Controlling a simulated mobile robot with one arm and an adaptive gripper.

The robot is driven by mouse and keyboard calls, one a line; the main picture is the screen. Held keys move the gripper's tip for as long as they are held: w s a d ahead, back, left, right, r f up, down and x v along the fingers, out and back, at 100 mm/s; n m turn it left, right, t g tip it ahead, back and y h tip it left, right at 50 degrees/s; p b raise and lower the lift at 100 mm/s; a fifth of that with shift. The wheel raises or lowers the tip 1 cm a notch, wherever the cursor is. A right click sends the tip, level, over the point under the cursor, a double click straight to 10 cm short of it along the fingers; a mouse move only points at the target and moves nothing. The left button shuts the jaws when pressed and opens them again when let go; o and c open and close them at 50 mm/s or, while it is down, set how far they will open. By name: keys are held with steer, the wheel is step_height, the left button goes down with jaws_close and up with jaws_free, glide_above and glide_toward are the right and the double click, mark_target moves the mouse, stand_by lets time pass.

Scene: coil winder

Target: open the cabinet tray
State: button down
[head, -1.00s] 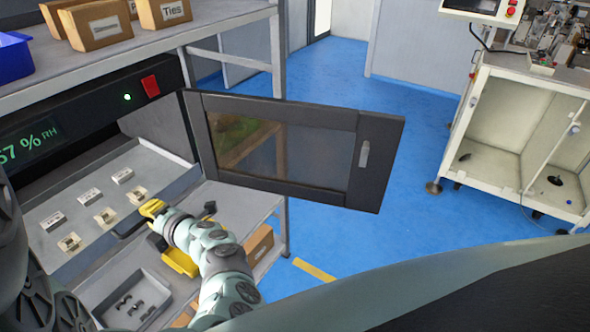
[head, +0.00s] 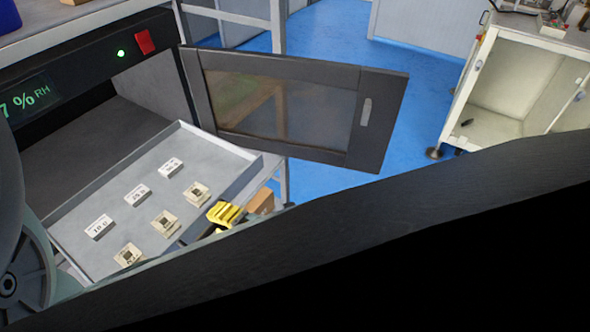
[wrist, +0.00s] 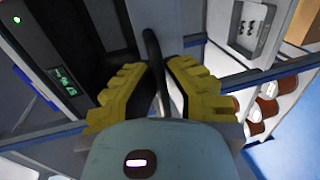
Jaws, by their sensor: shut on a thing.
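The cabinet tray (head: 188,146) is a shallow grey metal tray, slid out of the dark humidity cabinet (head: 75,83) at the left of the head view. Small labelled blocks and beige parts lie on it in two rows. My gripper (head: 224,213) has yellow fingers and is at the tray's front edge. In the wrist view my gripper (wrist: 156,82) is shut on the dark bar handle (wrist: 152,45), which passes between the fingers. Most of the handle is hidden by the gripper in the head view.
The cabinet's windowed door (head: 375,120) stands swung open to the right of the tray. A cardboard box (head: 262,201) sits on a lower shelf. A white machine frame (head: 508,90) stands at the far right. Blue floor (head: 330,60) is clear between. My own body covers the lower right.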

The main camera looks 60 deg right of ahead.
steer(key=shift+s, duration=0.25)
steer(key=c, duration=1.3)
jaws_free()
steer(key=shift+c, duration=0.2)
steer(key=v, duration=0.7)
steer(key=shift+s, duration=0.25)
